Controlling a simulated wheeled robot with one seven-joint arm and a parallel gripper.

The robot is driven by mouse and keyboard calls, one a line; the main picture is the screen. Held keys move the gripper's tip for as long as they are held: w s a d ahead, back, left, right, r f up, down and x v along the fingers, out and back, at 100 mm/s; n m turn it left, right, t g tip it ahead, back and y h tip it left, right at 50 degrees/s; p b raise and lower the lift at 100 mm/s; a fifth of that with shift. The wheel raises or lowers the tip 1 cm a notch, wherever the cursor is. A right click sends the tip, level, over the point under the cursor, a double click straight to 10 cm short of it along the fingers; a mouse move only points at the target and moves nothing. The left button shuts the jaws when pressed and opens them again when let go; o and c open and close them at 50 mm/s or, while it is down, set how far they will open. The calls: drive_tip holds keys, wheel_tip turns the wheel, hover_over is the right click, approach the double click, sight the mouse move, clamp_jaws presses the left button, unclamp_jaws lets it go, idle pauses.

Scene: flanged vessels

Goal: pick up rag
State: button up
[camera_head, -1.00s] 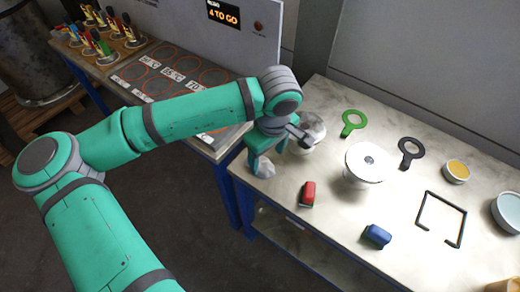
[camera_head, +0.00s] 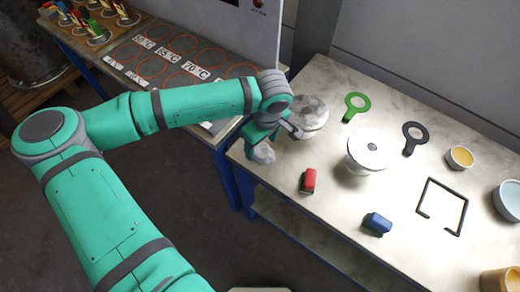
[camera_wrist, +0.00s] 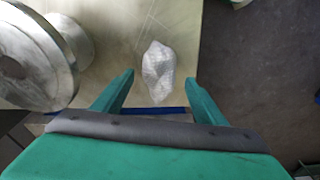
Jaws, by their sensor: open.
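The rag (camera_head: 263,153) is a small crumpled pale grey-white cloth near the left end of the table. In the wrist view the rag (camera_wrist: 158,71) lies on the table top close to its edge, ahead of my fingers and roughly centred between them. My gripper (camera_head: 266,140) is over that end of the table, and its fingers partly hide the surface around the rag in the head view. In the wrist view my gripper (camera_wrist: 157,82) is open, its two green fingers apart with nothing held between them.
A flanged metal vessel (camera_head: 311,113) stands just beside the rag, also large at left in the wrist view (camera_wrist: 35,55). A white flanged vessel (camera_head: 367,150), red block (camera_head: 308,181), blue block (camera_head: 377,223), green ring tool (camera_head: 356,105) and black ring tool (camera_head: 413,137) are farther right.

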sight(260, 150)
drive_tip(key=shift+w+a+f, duration=0.1)
drive_tip(key=shift+w+f, duration=0.1)
drive_tip(key=shift+f, duration=1)
drive_tip(key=c, duration=1.1)
drive_tip(key=shift+r, duration=0.1)
